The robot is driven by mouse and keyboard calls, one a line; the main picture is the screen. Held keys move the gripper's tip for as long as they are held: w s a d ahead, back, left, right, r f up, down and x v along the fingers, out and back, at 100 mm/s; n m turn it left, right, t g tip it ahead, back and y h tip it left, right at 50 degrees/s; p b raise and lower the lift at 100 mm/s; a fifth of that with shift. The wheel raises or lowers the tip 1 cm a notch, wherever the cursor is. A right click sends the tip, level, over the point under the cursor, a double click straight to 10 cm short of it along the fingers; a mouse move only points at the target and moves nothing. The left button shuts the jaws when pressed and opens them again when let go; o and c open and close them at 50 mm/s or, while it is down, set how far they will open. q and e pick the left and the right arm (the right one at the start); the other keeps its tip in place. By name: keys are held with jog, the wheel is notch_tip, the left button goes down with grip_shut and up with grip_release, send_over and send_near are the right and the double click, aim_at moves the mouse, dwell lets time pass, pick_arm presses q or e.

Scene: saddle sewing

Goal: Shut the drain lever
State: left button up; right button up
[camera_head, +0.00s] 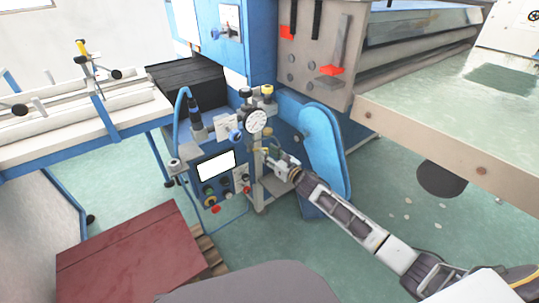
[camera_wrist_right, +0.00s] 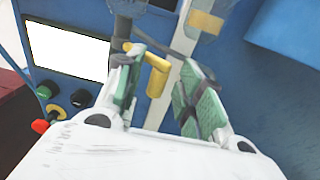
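The drain lever appears to be the yellow bent piece (camera_wrist_right: 157,77) in the right wrist view, with a short arm to the left and a thicker end hanging down. My right gripper (camera_wrist_right: 162,92) is open, with one green-padded finger on each side of the yellow piece. I cannot tell whether a finger touches it. In the head view my right gripper (camera_head: 273,161) is at the front of the blue machine, just below the round dial gauge (camera_head: 256,121). The lever is too small there to make out clearly. My left gripper is not in view.
A control panel with a white screen (camera_head: 216,165), knobs and a red button (camera_head: 216,210) is left of my right gripper. A blue rounded guard (camera_head: 325,150) stands close on its right. A dark red box (camera_head: 130,255) is at lower left.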

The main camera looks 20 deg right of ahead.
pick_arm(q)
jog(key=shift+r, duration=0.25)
pick_arm(e)
grip_shut()
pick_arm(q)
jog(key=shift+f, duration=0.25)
pick_arm(e)
jog(key=shift+d+r, duration=0.1)
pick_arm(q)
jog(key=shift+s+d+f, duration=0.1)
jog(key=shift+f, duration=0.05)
pick_arm(e)
jog(key=shift+h, duration=0.3)
